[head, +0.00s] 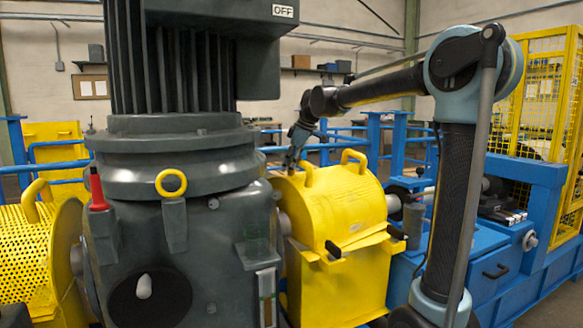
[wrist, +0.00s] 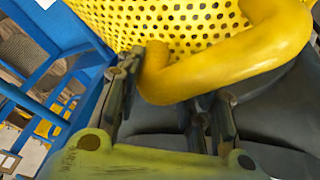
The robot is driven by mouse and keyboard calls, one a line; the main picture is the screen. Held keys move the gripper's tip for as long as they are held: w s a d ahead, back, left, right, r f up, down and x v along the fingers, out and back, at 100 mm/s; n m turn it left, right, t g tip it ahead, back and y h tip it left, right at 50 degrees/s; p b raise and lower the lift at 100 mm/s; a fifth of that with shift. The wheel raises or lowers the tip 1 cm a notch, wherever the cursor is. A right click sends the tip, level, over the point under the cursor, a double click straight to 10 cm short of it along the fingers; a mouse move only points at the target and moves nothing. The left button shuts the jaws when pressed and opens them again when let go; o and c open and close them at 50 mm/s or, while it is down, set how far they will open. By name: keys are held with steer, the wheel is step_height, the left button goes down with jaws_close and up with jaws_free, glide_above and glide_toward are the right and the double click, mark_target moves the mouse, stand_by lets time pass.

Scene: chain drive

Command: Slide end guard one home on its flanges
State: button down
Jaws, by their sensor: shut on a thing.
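A yellow guard (head: 330,218) with a curved top and two loop handles stands right of the large dark grey motor housing. A perforated yellow guard (head: 28,255) with its own handle is at the far left. Neither shows a readable number, so I cannot tell which is end guard one. My gripper (head: 291,166) is at the top left of the middle guard, beside its left handle. In the wrist view, a thick yellow handle (wrist: 225,62) passes between my gripper's fingers (wrist: 178,82), with perforated yellow sheet (wrist: 190,22) behind. My gripper is shut on that handle. The flanges are not clearly visible.
The grey motor housing (head: 190,240) with a yellow lifting eye (head: 171,183) is close left of my gripper. A red-tipped part (head: 97,190) stands on it. Blue machine frame (head: 500,245) and a yellow mesh fence (head: 535,100) lie to the right. Blue railings run behind.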

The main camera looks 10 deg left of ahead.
steer(key=shift+s+d+f, duration=0.2)
steer(key=shift+s+f, duration=0.05)
steer(key=c, duration=0.8)
jaws_free()
steer(key=shift+r, duration=0.1)
steer(key=shift+w+r, duration=0.1)
